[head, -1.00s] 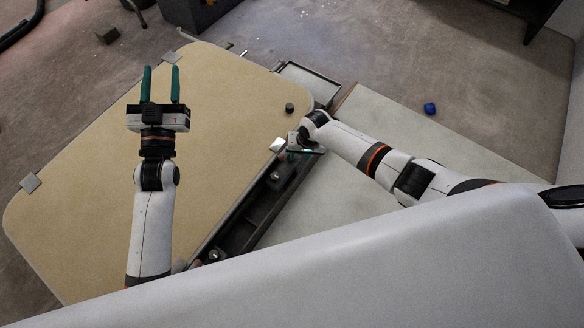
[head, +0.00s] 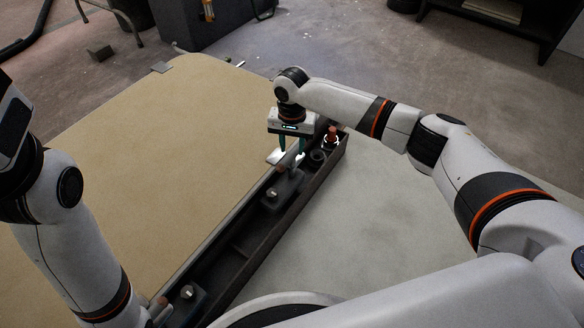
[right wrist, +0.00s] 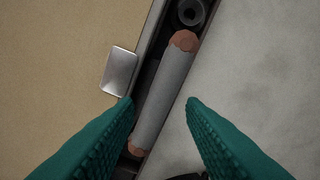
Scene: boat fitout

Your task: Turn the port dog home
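My right gripper (head: 291,147) points down over the far end of a dark channel (head: 236,240) along the tan panel's edge. In the right wrist view, its green fingers (right wrist: 160,103) stand apart on either side of a grey rod-like bar (right wrist: 163,95) with copper-brown ends. The bar is not clamped; I cannot tell how high the fingertips are above it. Dark fittings with pale pins, one mid-channel (head: 271,194) and one nearer (head: 187,292), sit in the channel. No label shows which part is the port dog.
The tan panel (head: 150,170) fills the left; a silver tab (right wrist: 119,71) sits at its edge by the bar. A pale surface (head: 370,210) lies right.

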